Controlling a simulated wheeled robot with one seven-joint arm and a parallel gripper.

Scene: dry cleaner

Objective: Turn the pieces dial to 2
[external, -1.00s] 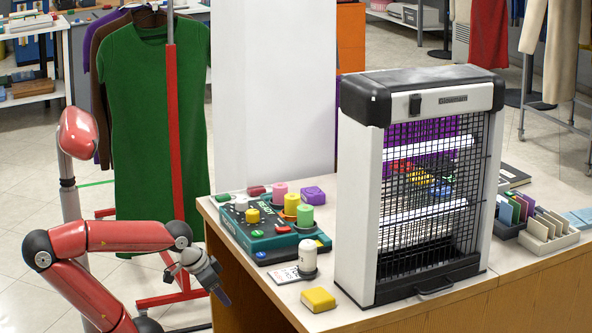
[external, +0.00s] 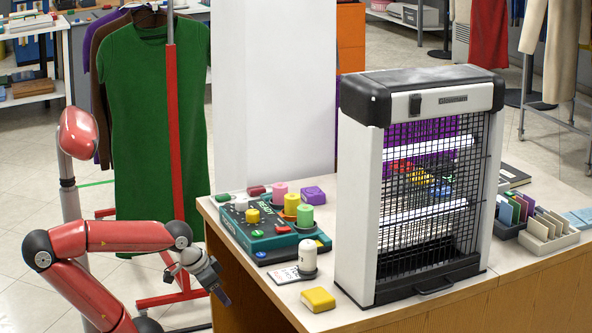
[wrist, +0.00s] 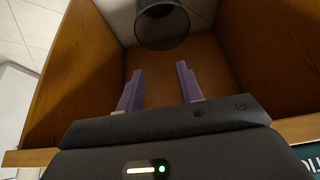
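A dark green control box (external: 270,232) with several coloured knobs and buttons sits near the left end of the counter. A yellow knob (external: 252,215), a pink knob (external: 280,193) and a green knob (external: 305,215) stand up on or by it. I cannot tell which is the pieces dial, and its setting is too small to read. My gripper (external: 222,297) is in front of the counter's left end, lower than the box and apart from it. In the wrist view my gripper (wrist: 158,88) has two purple fingers spread apart with nothing between them. A corner of the green box (wrist: 312,155) shows there.
A large insect-killer-like lamp with a black grille (external: 425,190) stands right of the box. In the wrist view, the wooden counter (wrist: 245,45) encloses a dark bin (wrist: 162,25).

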